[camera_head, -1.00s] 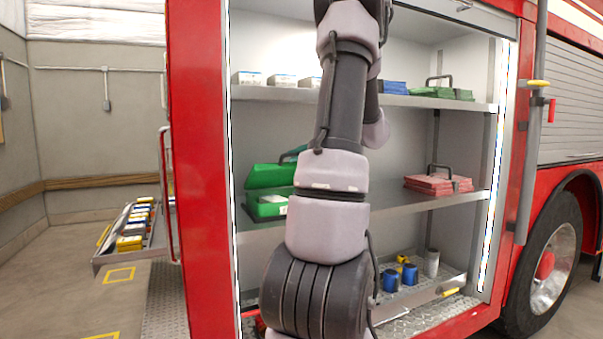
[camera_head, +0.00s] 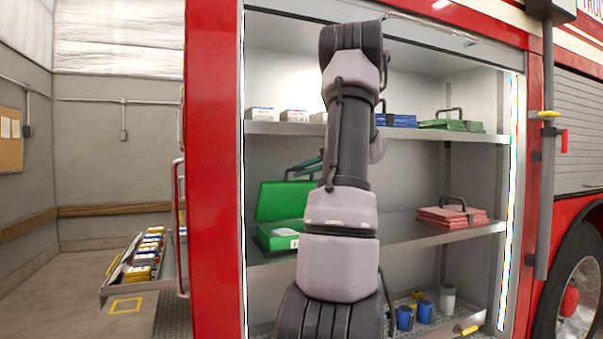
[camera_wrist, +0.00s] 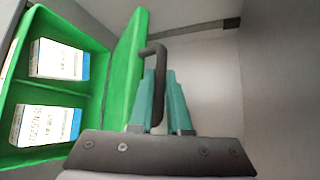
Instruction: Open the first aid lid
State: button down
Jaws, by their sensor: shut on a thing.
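The first aid case is green and stands on the middle shelf. Its lid (camera_head: 283,200) is raised, about upright, above the case's base (camera_head: 278,237). In the wrist view the lid (camera_wrist: 127,75) shows edge-on, beside the open base (camera_wrist: 92,100) with white and blue boxes inside. My gripper (camera_wrist: 161,82) has teal fingers shut on the lid's dark handle (camera_wrist: 159,58). In the head view my gripper (camera_head: 306,167) shows just behind the lid's top, partly hidden by my arm.
The middle shelf (camera_head: 395,232) also carries a red case (camera_head: 452,216) on the right. The upper shelf (camera_head: 440,133) holds white boxes (camera_head: 294,115), blue cases and a green case (camera_head: 450,125). Blue containers (camera_head: 405,317) stand below. The red door post (camera_head: 214,170) bounds the left.

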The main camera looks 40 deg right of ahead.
jog(key=c, duration=0.9)
grip_release()
jog(key=shift+o, duration=0.2)
jog(key=v, duration=1.1)
jog(key=shift+f, duration=0.1)
